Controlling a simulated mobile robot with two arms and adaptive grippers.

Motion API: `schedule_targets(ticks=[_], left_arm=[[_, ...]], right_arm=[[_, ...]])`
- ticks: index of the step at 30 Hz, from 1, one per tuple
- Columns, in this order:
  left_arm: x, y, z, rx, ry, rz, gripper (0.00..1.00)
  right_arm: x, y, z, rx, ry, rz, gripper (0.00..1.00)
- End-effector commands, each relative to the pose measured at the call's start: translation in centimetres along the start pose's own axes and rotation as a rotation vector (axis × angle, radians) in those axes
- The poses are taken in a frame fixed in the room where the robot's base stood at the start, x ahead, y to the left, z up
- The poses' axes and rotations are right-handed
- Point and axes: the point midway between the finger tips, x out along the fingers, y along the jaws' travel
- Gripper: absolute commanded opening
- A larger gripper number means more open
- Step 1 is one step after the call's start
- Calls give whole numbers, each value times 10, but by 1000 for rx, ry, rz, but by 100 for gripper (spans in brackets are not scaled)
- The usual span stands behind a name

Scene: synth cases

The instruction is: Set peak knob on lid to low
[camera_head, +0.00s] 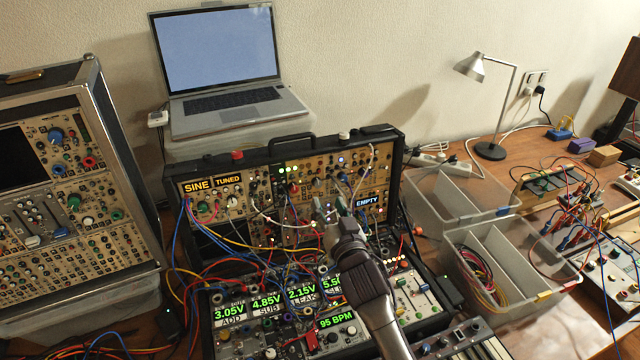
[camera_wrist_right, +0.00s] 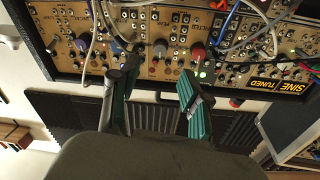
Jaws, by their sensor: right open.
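The lid (camera_head: 250,158) of the synth case stands upright and carries a gold panel of knobs, jacks and patch cables. The same panel shows upside down in the wrist view (camera_wrist_right: 60,70). A dark red knob (camera_wrist_right: 197,51) is near one fingertip, and a grey knob (camera_wrist_right: 160,47) shows between the fingers. My right gripper (camera_head: 332,211) is open and empty in front of the lid's lower right half. Its two green-padded fingers (camera_wrist_right: 153,85) point at the panel. Contact cannot be told. My left gripper is not in view.
Patch cables (camera_head: 240,240) hang across the lid and the lower modules (camera_head: 270,320). A second synth case (camera_head: 100,110) stands at left. A laptop (camera_head: 225,65) is behind. Grey bins (camera_head: 490,285) stand at right, beside a lamp (camera_head: 490,150).

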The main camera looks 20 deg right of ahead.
Motion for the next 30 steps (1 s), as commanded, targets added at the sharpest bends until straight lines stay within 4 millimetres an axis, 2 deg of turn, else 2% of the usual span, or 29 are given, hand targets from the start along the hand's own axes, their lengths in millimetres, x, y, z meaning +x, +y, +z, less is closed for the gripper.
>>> schedule_targets(ticks=[3,9,14,23,26,30], left_arm=[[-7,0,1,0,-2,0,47],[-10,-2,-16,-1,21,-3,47],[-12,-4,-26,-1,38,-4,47],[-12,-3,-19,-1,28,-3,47],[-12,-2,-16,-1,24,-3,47],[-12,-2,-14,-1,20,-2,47]], right_arm=[[27,0,-2,0,0,1,47],[58,0,-1,1,0,0,47],[70,0,0,1,-1,0,47],[72,0,0,1,-1,0,47],[72,0,0,1,-1,0,34],[72,0,0,1,-1,0,10]])
